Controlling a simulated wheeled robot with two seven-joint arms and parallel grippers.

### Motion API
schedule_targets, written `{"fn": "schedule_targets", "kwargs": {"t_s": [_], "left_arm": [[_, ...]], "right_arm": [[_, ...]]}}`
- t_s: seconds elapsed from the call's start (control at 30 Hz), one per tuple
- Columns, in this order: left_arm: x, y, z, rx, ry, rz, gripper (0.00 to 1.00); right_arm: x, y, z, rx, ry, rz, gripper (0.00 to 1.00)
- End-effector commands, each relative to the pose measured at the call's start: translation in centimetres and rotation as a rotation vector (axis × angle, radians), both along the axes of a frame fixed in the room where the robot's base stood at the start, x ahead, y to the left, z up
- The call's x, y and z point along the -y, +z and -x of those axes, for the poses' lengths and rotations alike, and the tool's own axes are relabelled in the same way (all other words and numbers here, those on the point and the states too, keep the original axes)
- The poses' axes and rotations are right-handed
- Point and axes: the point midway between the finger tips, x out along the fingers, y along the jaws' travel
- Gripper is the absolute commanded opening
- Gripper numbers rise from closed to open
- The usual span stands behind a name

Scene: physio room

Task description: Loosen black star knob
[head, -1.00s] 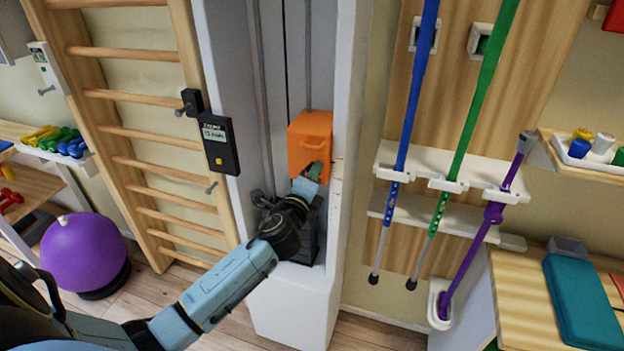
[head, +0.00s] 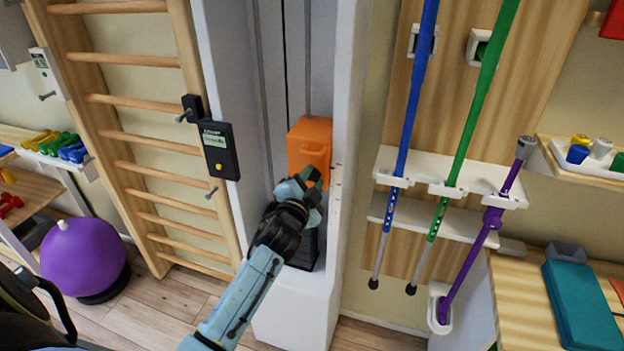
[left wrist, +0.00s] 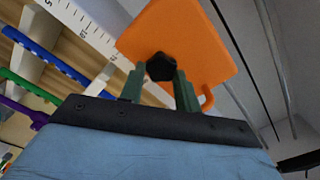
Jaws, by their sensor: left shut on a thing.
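The black star knob (left wrist: 160,66) sits at the lower edge of an orange block (left wrist: 180,38) in the left wrist view. My left gripper (left wrist: 161,78) has its two green fingers on either side of the knob and is shut on it. In the head view the orange block (head: 311,140) sits inside the white column, and my left gripper (head: 312,180) is at its lower front. The knob is hidden there by the gripper. My right gripper is not in view.
The white column's side wall (head: 344,120) stands close to the right of my gripper. A black display box (head: 220,150) is on its left side. Wooden wall bars (head: 140,98) stand left. A blue pole (head: 415,90), green pole (head: 482,90) and purple crutch (head: 484,232) hang right.

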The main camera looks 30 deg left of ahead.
Motion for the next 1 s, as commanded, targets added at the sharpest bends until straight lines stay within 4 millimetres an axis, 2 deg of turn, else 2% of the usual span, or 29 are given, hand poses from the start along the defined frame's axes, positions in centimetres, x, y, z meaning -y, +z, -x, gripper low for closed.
{"fn": "schedule_targets", "kwargs": {"t_s": [1.0], "left_arm": [[-0.4, 0.4, 0.1, 0.225, 0.001, 0.941, 0.1]], "right_arm": [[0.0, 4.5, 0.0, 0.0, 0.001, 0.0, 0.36]]}}
